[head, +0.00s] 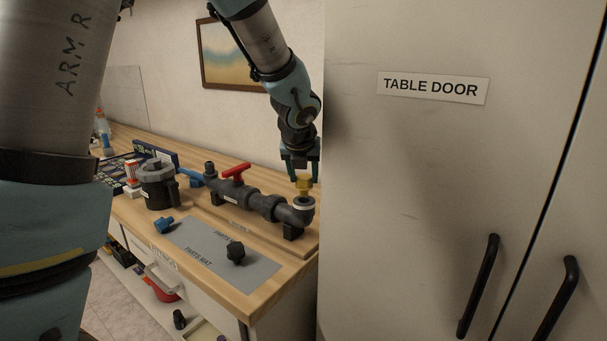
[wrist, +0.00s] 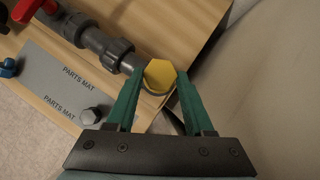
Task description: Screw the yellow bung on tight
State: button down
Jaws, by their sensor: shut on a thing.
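The yellow bung (head: 303,184) sits at the upward-facing open end of the grey pipe elbow (head: 298,211), at the right end of the pipe run. In the wrist view its yellow hexagonal head (wrist: 159,74) lies between my green fingertips. My gripper (head: 301,172) points down and is shut on the bung's head. A pale ring shows at the elbow's mouth just below the bung. I cannot tell how deep the bung's thread is in the elbow.
A red-handled valve (head: 235,174) and a grey filter pot (head: 158,186) stand left along the bench. A tall cabinet door (head: 430,170) stands close on the right.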

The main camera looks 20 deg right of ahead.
aim_at(302, 185)
jog(key=shift+f+b, duration=1.45)
jog(key=shift+f, duration=0.4)
